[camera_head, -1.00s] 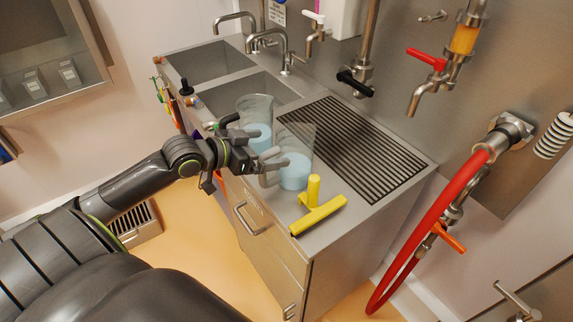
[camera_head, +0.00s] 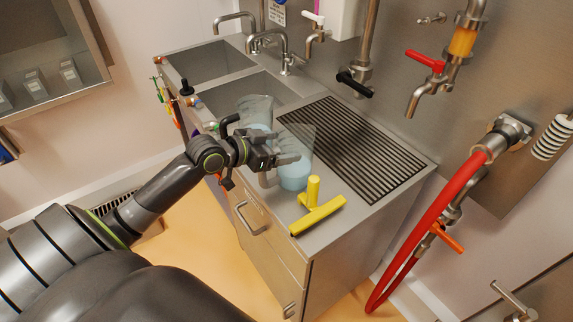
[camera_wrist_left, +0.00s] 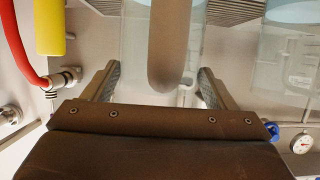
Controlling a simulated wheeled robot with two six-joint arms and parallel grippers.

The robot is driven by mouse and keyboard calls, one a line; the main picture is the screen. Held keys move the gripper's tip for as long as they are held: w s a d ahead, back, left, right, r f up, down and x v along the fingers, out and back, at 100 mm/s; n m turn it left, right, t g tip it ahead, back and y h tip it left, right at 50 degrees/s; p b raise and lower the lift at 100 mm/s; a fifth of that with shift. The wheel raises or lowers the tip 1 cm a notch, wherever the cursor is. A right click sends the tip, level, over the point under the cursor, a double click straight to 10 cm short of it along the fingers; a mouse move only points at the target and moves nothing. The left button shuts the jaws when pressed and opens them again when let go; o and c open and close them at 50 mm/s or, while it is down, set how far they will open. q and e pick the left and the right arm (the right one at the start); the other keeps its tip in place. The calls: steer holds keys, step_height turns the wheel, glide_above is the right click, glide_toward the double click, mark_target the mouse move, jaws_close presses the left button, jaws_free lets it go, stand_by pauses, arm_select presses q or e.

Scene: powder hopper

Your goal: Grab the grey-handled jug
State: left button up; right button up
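The grey-handled jug (camera_head: 297,166) is clear, holds pale blue liquid and stands upright on the counter beside the ribbed drainboard. Its grey handle (camera_wrist_left: 168,45) shows in the left wrist view between my left gripper's two fingers, with gaps on both sides. My left gripper (camera_head: 285,150) is open at the jug's handle side and hides part of the handle and jug in the head view. A second clear jug (camera_head: 255,108) with blue liquid stands behind and left, partly hidden by the gripper; a dark curved handle shows beside it. My right gripper is out of view.
A yellow squeegee-like tool (camera_head: 318,215) lies on the counter just in front of the jug. The drainboard (camera_head: 350,150) is bare. Sinks (camera_head: 210,62) and taps lie behind to the left. A red hose (camera_head: 425,235) hangs at the right.

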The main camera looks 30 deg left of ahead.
arm_select(q)
steer(key=c, duration=1)
steer(key=shift+c, duration=0.5)
steer(key=shift+r, duration=0.15)
